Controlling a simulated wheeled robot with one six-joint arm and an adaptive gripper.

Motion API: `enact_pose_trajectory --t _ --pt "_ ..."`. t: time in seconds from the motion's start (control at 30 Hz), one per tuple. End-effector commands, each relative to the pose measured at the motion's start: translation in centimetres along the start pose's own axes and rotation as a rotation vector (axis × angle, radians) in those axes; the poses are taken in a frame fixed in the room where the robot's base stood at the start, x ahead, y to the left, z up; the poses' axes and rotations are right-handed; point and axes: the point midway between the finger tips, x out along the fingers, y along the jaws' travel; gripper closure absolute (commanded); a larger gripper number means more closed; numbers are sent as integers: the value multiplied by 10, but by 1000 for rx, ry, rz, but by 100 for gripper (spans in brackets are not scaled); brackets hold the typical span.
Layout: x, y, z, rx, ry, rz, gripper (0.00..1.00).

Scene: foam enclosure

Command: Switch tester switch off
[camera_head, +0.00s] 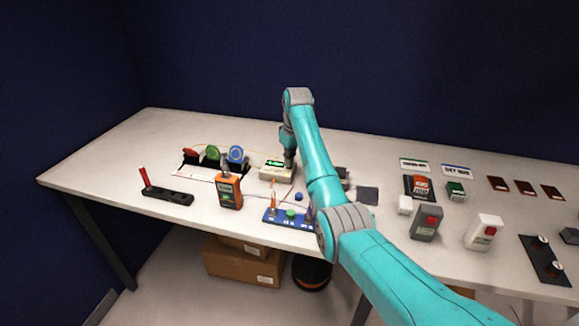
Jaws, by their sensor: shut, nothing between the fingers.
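A small beige box with a lit green display (275,170), which looks like the tester, sits on the white table left of my arm. My gripper (289,165) points down at the right end of this box. It is shut and empty, with its tips at or just above the box top; I cannot tell whether they touch. The switch itself is too small to make out and may be hidden by my gripper. An orange handheld meter (229,191) stands in front of the box, to the left.
A blue board (287,218) with a green button lies in front of the box. Red, green and blue round items (212,153) stand to the left, and a black strip (167,195) lies at front left. Grey (425,225) and white (484,233) boxes with red buttons stand right. The table's far left is clear.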

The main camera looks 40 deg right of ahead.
Motion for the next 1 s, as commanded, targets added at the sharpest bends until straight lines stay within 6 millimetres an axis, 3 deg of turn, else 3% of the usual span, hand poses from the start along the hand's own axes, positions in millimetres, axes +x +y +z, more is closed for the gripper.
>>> enact_pose_trajectory --t 1.0 --pt "6 0 1 0 1 0 100"
